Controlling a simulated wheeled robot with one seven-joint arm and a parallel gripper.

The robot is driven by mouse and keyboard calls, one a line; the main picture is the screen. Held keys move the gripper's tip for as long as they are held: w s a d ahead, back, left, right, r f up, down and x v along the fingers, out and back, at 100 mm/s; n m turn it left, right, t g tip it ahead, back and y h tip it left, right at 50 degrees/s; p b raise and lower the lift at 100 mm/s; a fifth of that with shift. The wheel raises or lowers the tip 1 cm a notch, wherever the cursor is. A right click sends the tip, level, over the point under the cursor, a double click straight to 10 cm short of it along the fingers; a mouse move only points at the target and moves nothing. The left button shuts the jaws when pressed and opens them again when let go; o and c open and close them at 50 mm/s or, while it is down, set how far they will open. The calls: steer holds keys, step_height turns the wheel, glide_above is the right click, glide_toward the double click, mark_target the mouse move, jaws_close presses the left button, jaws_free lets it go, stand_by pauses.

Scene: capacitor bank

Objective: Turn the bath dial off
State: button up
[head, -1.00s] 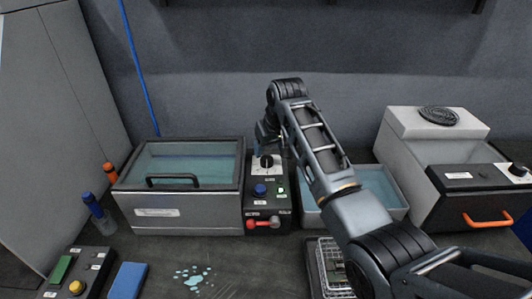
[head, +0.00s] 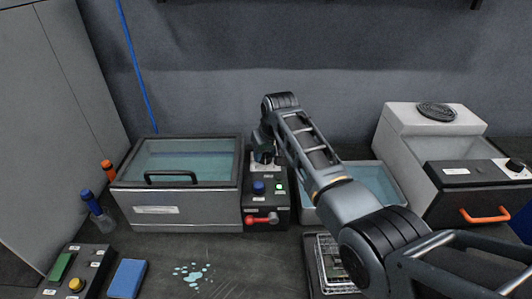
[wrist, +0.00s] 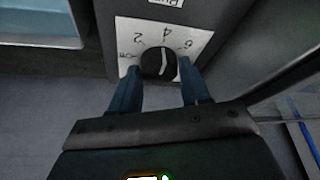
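The bath dial is a round black knob (wrist: 158,64) with a white pointer line, on a white plate marked 2, 4 and 6. Its line points roughly at the 4. My gripper (wrist: 159,68) has one finger on each side of the knob, close to its edges. I cannot tell whether the fingers touch it. In the head view my gripper (head: 264,154) is over the back of the black control box (head: 283,215) and hides most of the dial. The bath (head: 150,217), a lidded tank of water, stands directly left of that box.
The box also has a blue button (head: 258,187), a lit green light (head: 280,186) and a red lever (head: 262,219). A water tray (head: 392,192) is right of it, under my arm. A white unit with an orange handle (head: 484,215) stands further right.

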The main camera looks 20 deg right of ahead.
steer(key=c, duration=0.6)
